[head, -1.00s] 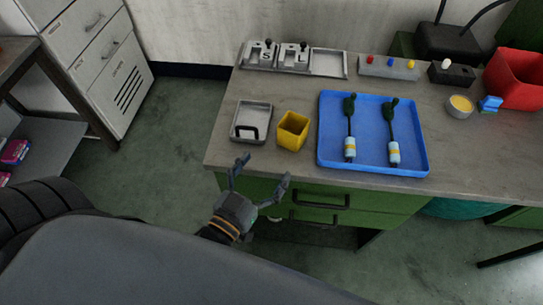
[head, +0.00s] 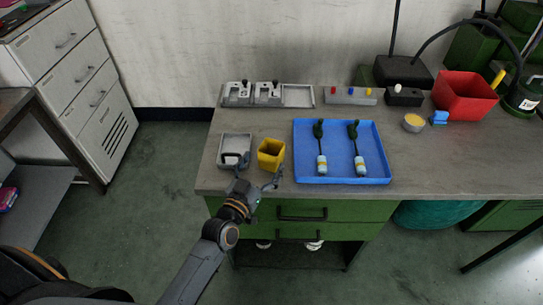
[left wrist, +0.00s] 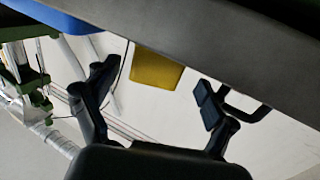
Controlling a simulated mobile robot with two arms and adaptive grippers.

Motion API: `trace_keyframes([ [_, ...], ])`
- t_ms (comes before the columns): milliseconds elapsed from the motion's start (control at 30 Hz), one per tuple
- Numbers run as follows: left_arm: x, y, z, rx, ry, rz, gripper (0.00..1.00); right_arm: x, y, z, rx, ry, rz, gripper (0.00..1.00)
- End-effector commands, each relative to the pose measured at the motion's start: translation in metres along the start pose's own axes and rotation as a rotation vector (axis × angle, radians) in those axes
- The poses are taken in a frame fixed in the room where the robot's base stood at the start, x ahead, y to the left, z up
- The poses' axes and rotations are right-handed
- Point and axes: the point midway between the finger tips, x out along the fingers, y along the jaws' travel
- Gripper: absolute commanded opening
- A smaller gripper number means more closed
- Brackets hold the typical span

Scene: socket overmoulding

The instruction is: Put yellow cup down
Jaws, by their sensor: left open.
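The yellow cup (head: 271,155) stands upright on the grey table top near its front edge. My left gripper (head: 257,170) is open and empty in front of the cup, with its fingers by the table's front edge. In the left wrist view, the yellow cup (left wrist: 157,68) shows between the two spread fingers of the left gripper (left wrist: 154,85), beyond the fingertips. I see no contact between fingers and cup. My right gripper is in neither view.
A small grey tray with a black handle (head: 235,143) lies just left of the cup. A blue tray (head: 306,176) with two cable pieces lies to its right. Grey fixtures (head: 268,93), a button box (head: 350,96) and a red bin (head: 466,96) stand farther back.

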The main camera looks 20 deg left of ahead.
Motion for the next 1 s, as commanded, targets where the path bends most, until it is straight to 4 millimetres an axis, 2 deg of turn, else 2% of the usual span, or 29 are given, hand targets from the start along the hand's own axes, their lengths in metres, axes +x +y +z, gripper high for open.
trace_keyframes([
  [167, 0.013, 0.001, -0.001, -0.001, 0.001, 0.000, 0.85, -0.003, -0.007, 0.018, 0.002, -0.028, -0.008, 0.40],
  [367, 0.043, 0.004, 0.000, -0.001, 0.002, 0.000, 0.85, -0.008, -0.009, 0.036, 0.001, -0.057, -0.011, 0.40],
  [500, 0.055, 0.004, 0.002, 0.000, 0.000, 0.001, 0.85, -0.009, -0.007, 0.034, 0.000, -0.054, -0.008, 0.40],
  [733, 0.056, 0.004, 0.002, 0.000, 0.000, 0.001, 0.85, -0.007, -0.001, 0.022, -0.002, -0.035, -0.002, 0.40],
  [767, 0.056, 0.004, 0.002, 0.000, 0.000, 0.001, 0.81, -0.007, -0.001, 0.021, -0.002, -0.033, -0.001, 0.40],
  [1000, 0.056, 0.004, 0.002, 0.000, 0.000, 0.001, 0.34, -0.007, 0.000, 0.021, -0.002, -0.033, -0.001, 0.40],
])
